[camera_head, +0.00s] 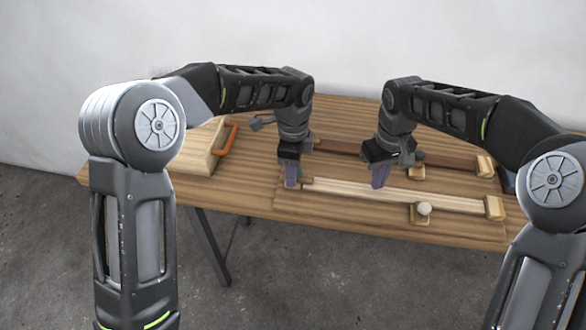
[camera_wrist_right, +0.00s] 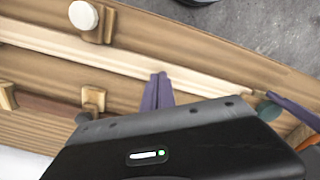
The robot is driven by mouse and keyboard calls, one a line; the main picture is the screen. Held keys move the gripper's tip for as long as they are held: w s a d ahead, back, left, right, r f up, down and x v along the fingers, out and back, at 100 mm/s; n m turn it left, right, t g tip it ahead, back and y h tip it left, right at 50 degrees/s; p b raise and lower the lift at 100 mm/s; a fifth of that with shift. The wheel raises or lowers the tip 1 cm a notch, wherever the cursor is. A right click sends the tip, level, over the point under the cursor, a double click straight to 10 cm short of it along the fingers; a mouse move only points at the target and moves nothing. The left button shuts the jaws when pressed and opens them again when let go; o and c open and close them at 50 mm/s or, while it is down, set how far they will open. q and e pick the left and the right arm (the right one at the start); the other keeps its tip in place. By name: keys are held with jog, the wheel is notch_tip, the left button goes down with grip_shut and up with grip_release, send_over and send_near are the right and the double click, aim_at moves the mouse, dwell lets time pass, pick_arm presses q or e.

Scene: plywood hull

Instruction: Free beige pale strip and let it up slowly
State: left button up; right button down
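The beige pale strip (camera_head: 400,194) lies lengthwise along the table's front part and also crosses the right wrist view (camera_wrist_right: 120,62). Its right end meets a small wooden block (camera_head: 495,207). A block with a white knob (camera_head: 424,209) sits at its front edge. My left gripper (camera_head: 291,178) points down at the strip's left end, over a small block; its finger opening is hidden. My right gripper (camera_head: 380,182) points down over the strip's middle. In the right wrist view its purple fingers (camera_wrist_right: 158,78) are together, tips at the strip; contact is unclear.
A darker strip (camera_head: 350,149) lies behind, with a block (camera_head: 485,165) at its right end and a small block (camera_head: 416,172) in front. A wooden box (camera_head: 190,155) and an orange-handled item (camera_head: 231,137) are at the left. The table's front edge is close.

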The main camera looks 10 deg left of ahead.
pick_arm(q)
grip_shut()
pick_arm(e)
jog(key=shift+f, duration=0.2)
jog(key=shift+f, duration=0.55)
jog(key=shift+f, duration=0.2)
dwell(0.4)
pick_arm(q)
jog(key=shift+r+m, duration=0.1)
jog(key=shift+m, duration=1.3)
pick_arm(e)
jog(key=shift+f, duration=0.1)
